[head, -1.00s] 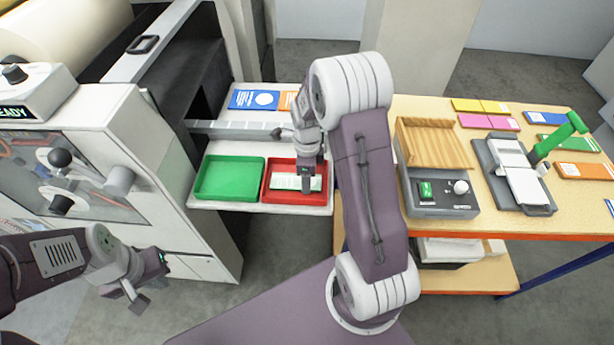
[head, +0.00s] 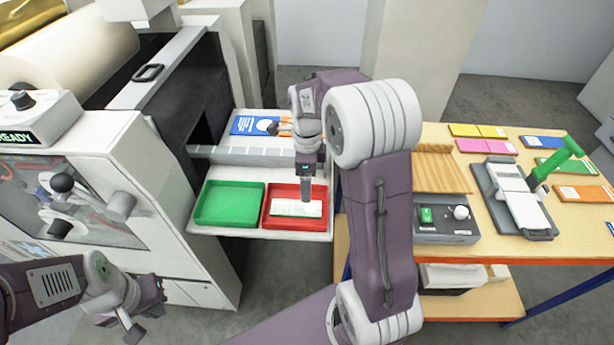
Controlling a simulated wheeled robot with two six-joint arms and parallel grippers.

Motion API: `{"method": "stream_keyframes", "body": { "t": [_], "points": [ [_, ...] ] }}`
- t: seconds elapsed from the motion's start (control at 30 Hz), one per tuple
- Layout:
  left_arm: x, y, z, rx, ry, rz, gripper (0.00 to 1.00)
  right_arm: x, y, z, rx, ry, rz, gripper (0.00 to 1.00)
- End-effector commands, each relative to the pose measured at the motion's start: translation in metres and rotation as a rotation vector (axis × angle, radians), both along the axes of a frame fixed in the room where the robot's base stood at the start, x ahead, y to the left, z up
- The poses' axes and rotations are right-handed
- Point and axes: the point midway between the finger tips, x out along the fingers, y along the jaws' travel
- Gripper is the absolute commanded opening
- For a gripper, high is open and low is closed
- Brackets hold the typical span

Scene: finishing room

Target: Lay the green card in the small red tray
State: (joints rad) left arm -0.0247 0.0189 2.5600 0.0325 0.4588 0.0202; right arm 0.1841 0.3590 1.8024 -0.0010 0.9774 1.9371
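The small red tray (head: 266,213) is on the white shelf beside the machine, right of a green tray. A pale card with greenish marks (head: 284,207) lies flat in the red tray. My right gripper (head: 306,199) points down over the tray, its fingertips overlapping the card in the picture. The fingers line up one behind the other, so I cannot tell their gap or whether they touch the card. My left gripper (head: 120,322) is at the lower left, away from the trays, with its fingers apart and empty.
The green tray (head: 230,205) is empty. Blue and orange cards (head: 252,125) lie behind a grey rail (head: 240,152).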

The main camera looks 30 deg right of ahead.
Motion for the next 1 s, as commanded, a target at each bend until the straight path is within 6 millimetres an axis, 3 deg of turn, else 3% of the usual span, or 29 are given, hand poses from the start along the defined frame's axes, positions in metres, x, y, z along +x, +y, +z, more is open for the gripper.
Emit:
{"method": "stream_keyframes", "body": {
  "t": [0.17, 0.27, 0.37, 0.47, 0.6, 0.73, 0.83, 1.0],
  "points": [
    [0.000, 0.000, 0.001, 0.000, 0.000, 0.000, 0.00, 0.000, 0.000, 0.017, -0.001, -0.001, 0.000, 0.75],
    [0.000, 0.000, 0.001, 0.000, 0.000, 0.000, 0.00, 0.000, 0.000, 0.018, 0.000, 0.000, 0.004, 0.75],
    [0.000, 0.000, 0.001, 0.000, 0.000, 0.000, 0.00, -0.007, 0.007, 0.013, 0.001, -0.003, 0.125, 0.75],
    [0.000, 0.000, 0.001, 0.000, 0.000, 0.000, 0.00, -0.026, 0.024, 0.001, -0.002, -0.019, 0.488, 0.75],
    [0.000, 0.000, 0.001, 0.000, 0.000, 0.000, 0.00, -0.066, 0.051, -0.022, -0.026, -0.051, 1.164, 0.75],
    [0.000, 0.000, 0.001, 0.000, 0.000, 0.000, 0.00, -0.100, 0.067, -0.039, -0.064, -0.072, 1.687, 0.75],
    [0.000, 0.000, 0.001, 0.000, 0.000, 0.000, 0.00, -0.118, 0.073, -0.047, -0.088, -0.077, 1.946, 0.75],
    [0.000, 0.000, 0.001, 0.000, 0.000, 0.000, 0.00, -0.128, 0.075, -0.051, -0.104, -0.078, 2.098, 0.75]
  ]
}}
